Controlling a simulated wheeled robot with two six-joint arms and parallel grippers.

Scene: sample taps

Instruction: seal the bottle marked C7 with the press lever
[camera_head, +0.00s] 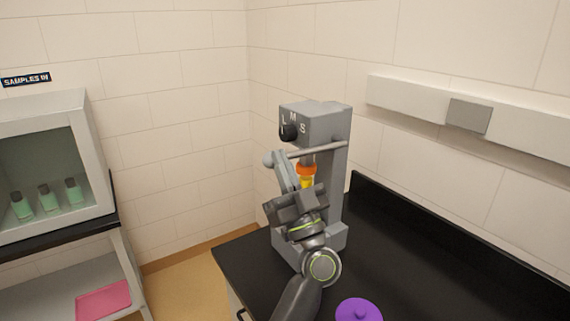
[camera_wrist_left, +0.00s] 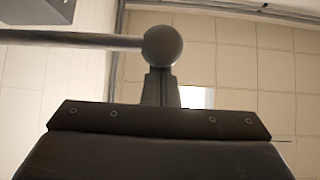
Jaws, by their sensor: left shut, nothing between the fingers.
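The grey press (camera_head: 325,124) stands on the black bench, with a dark dial marked L, M, S. Its lever (camera_head: 325,151) is a bar ending in a ball knob (camera_head: 268,158). In the left wrist view the knob (camera_wrist_left: 162,46) shows large, with the lever bar running left from it. My left gripper (camera_head: 280,163) is shut and empty, its fingertips (camera_wrist_left: 160,72) close at the knob; I cannot tell whether they touch. A yellow bottle (camera_head: 307,182) with an orange top sits in the press, partly hidden by my arm; no C7 mark is readable. My right gripper is not in view.
A purple round object (camera_head: 358,310) lies on the black bench (camera_head: 430,275) at the front. At left, a cabinet (camera_head: 50,103) holds several green bottles under a "SAMPLES IN" sign (camera_head: 26,80). A pink tray (camera_head: 103,300) lies on the lower shelf. The bench's right part is clear.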

